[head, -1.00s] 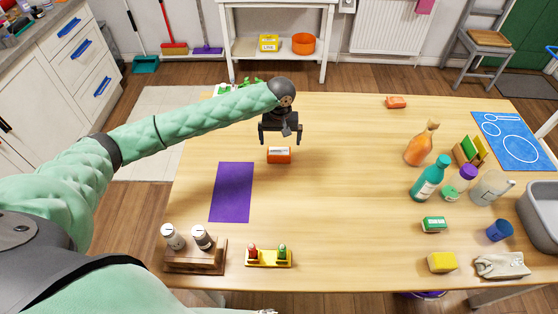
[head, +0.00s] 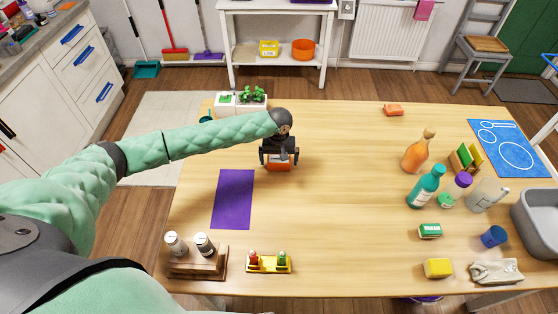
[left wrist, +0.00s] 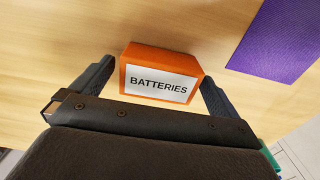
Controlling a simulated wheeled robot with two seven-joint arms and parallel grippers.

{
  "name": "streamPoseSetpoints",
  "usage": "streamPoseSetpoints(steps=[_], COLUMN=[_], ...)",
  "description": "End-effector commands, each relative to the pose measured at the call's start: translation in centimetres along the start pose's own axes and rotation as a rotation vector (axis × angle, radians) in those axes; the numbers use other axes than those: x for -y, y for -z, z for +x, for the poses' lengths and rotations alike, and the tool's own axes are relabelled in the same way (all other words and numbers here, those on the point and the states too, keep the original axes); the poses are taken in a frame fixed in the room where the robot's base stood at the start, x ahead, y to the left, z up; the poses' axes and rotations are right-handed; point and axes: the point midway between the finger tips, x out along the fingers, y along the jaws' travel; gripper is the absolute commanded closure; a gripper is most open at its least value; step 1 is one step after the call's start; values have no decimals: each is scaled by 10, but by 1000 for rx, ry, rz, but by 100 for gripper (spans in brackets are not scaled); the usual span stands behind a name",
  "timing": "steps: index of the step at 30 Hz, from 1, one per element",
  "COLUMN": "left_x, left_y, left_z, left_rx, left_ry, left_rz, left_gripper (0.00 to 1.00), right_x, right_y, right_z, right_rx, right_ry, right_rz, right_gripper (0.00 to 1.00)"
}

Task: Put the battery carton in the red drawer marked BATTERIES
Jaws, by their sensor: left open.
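The orange battery carton (head: 279,166) stands on the wooden table, just right of and beyond the purple mat. In the left wrist view the carton (left wrist: 160,77) shows a white label reading BATTERIES. My left gripper (head: 279,158) is open and low over the carton. In the left wrist view its two fingers (left wrist: 155,85) lie on either side of the carton, with a gap visible on the left; contact on the right cannot be told. No red drawer marked BATTERIES can be made out. My right gripper is not in view.
The purple mat (head: 233,199) lies left of the carton. A white planter (head: 228,108) stands behind the arm. A wooden rack (head: 199,264) and a yellow tray (head: 269,264) sit at the front. Bottles, including a teal one (head: 424,188), crowd the right. The table's middle is clear.

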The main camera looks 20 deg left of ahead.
Motion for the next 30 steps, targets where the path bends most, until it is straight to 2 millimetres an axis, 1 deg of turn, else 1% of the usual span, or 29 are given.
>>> streamPoseSetpoints(steps=[3,9,14,15,18,25,29,30], left_x=[0,0,0,0,0,0,0,0], left_y=[0,0,0,0,0,0,1,1], left_z=[3,4,4,3,3,2,-3,-6], left_rx=[0,0,-1,-1,-1,-1,-2,-2], left_ry=[0,0,0,0,-1,-1,-1,-1], left_rz=[1,1,1,1,1,1,0,1], left_gripper=[0,0,31,39,56,56,56,56], right_x=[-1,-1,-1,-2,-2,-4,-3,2], right_y=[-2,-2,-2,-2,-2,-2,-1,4], right_z=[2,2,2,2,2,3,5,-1], right_rx=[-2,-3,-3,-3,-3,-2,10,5], right_ry=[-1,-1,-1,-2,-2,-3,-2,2], right_rz=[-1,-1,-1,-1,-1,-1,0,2], right_gripper=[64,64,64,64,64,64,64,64])
